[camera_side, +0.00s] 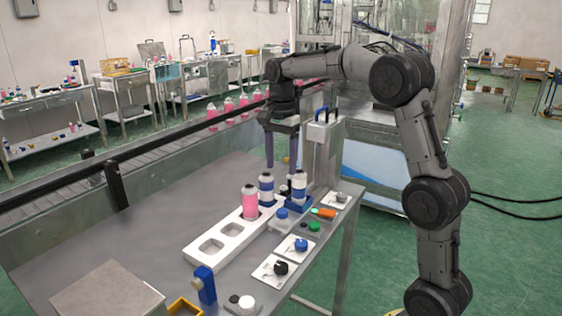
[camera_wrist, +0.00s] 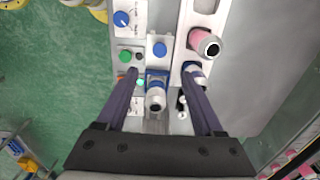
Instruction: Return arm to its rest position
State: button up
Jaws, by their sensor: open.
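My gripper (camera_side: 281,172) is open and empty, pointing down above the table, with its fingertips above the bottles in the side view. A blue-and-white bottle (camera_side: 299,189) stands upright at the crimping station (camera_side: 322,150); in the wrist view this bottle (camera_wrist: 155,92) shows between my open fingers (camera_wrist: 160,76). A white tray (camera_side: 196,252) holds another blue-and-white bottle (camera_side: 266,190) and a pink bottle (camera_side: 250,205). Two of the tray's slots are empty. In the wrist view, the pink bottle (camera_wrist: 205,42) lies beyond the right finger.
Cards with a blue knob (camera_side: 301,245) and a black knob (camera_side: 281,268) lie along the table's right edge, near a green button (camera_side: 314,226). A conveyor (camera_side: 150,180) with pink bottles (camera_side: 228,105) runs behind.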

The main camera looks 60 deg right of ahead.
jog(key=s+a+r+n+t, duration=0.35)
jog(key=s+a+r, duration=0.45)
jog(key=s+a, duration=0.3)
jog(key=s+a+f+n+t, duration=0.2)
jog(key=s+a+f+n, duration=0.1)
jog(key=s+f+n, duration=0.7)
jog(key=s+n, duration=0.3)
jog(key=n, duration=0.1)
jog(key=shift+s+a+f, duration=0.15)
jog(key=shift+s+f, duration=0.05)
jog(key=shift+s, duration=0.1)
jog(key=shift+n, duration=0.25)
dwell(0.9)
